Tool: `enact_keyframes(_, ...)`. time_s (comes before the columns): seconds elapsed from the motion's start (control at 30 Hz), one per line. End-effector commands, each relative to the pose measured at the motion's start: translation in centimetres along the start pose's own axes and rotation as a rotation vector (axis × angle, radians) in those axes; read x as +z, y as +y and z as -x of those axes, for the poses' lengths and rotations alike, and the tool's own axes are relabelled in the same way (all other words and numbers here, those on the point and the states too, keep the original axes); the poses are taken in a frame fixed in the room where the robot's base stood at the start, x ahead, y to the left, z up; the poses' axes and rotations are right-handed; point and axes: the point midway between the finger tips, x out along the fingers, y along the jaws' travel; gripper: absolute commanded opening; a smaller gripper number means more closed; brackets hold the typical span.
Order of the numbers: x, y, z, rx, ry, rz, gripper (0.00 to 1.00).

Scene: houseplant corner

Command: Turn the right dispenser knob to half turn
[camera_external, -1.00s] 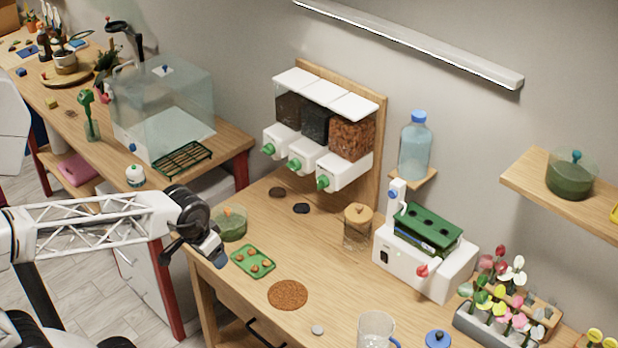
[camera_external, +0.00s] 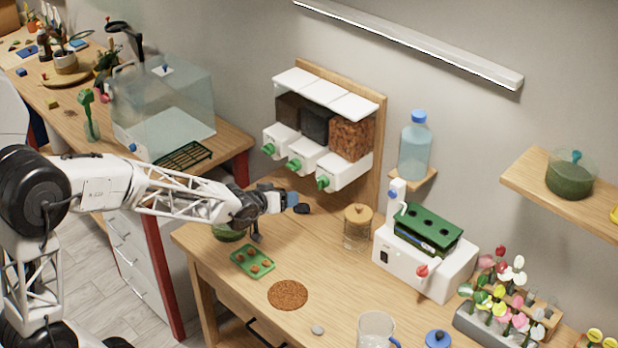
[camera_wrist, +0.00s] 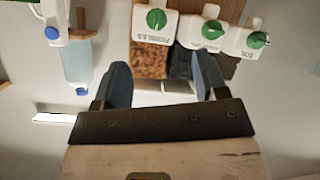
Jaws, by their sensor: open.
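The right dispenser, filled with brown chunks (camera_external: 352,138), has a green knob (camera_external: 323,183) on its white front. In the wrist view, which looks upside down, this knob (camera_wrist: 156,18) is the leftmost of the green knobs. A pale mark shows on it, but I cannot read its turn setting. My gripper (camera_external: 284,205) is over the table, below and left of the knob and apart from it. In the wrist view my gripper (camera_wrist: 161,64) has its two blue-grey fingers spread, with nothing between them.
The middle knob (camera_external: 294,165) and left knob (camera_external: 268,150) sit close beside it. A cork-lidded jar (camera_external: 357,228), a green seed tray (camera_external: 253,262) and a water bottle (camera_external: 415,147) stand around. The table in front of the dispensers is mostly clear.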

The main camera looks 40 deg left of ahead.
Motion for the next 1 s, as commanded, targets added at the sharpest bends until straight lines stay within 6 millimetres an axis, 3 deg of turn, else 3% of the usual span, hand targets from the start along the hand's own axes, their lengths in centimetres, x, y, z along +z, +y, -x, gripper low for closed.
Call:
enact_keyframes(0.2,-0.1,-0.8,-4.5,0.118,0.148,0.087,0.66)
enact_keyframes(0.4,0.2,-1.3,-7.1,0.227,0.249,0.157,0.66)
enact_keyframes(0.6,0.5,-1.5,-8.0,0.287,0.294,0.192,0.66)
enact_keyframes(1.0,0.5,-1.5,-8.1,0.295,0.3,0.196,0.66)
